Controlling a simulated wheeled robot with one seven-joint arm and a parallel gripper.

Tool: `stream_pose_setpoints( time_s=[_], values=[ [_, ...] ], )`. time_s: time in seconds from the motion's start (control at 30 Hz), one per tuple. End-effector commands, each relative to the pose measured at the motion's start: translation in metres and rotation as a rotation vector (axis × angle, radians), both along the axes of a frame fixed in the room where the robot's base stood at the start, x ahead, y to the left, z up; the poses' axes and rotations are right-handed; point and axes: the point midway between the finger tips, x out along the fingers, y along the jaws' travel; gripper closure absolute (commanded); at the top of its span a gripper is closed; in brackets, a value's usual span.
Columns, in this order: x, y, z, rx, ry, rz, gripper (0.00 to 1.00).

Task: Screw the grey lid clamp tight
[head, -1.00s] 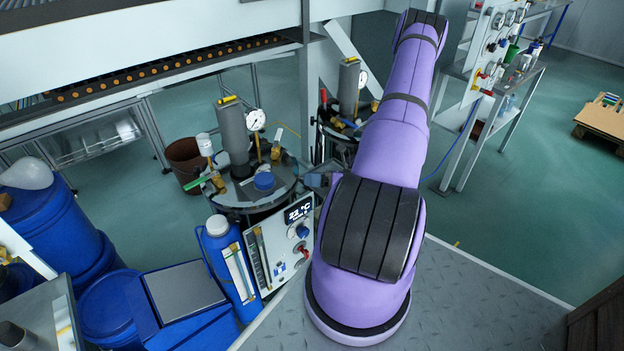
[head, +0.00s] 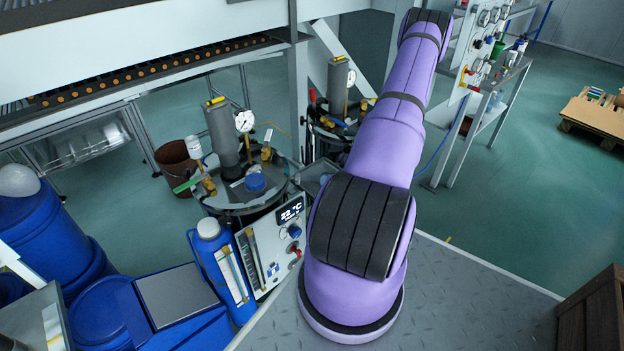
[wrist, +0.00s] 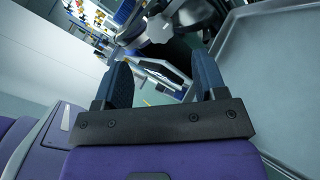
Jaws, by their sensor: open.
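My gripper (wrist: 165,82) shows in the wrist view with its two dark blue fingers wide apart and nothing between them. In the head view a round vessel (head: 240,200) with a lid stands left of my purple arm. Its lid carries a grey cylinder (head: 222,138), a gauge and a blue cap (head: 255,182). My gripper is not visible in the head view.
A control panel reading 22 °C (head: 273,245) and a blue bottle (head: 222,268) stand in front of the vessel. A second vessel (head: 335,120) is behind, close to my arm. Blue drums (head: 45,228) are at left. A gauge panel (head: 480,45) stands at back right.

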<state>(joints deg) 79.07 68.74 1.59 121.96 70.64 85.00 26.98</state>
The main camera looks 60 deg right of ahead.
Motion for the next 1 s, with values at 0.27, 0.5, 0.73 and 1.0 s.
stream_pose_setpoints(
  time_s=[0.27, 0.5, 0.73, 1.0],
  values=[
    [-0.026, -0.016, 0.000, 0.000, -0.001, -0.001, 0.35],
    [-0.029, -0.018, 0.000, 0.000, 0.000, 0.000, 0.35],
    [-0.029, -0.018, 0.000, 0.000, 0.000, 0.000, 0.35],
    [-0.027, -0.017, 0.003, -0.009, -0.001, 0.010, 0.35]
  ],
)
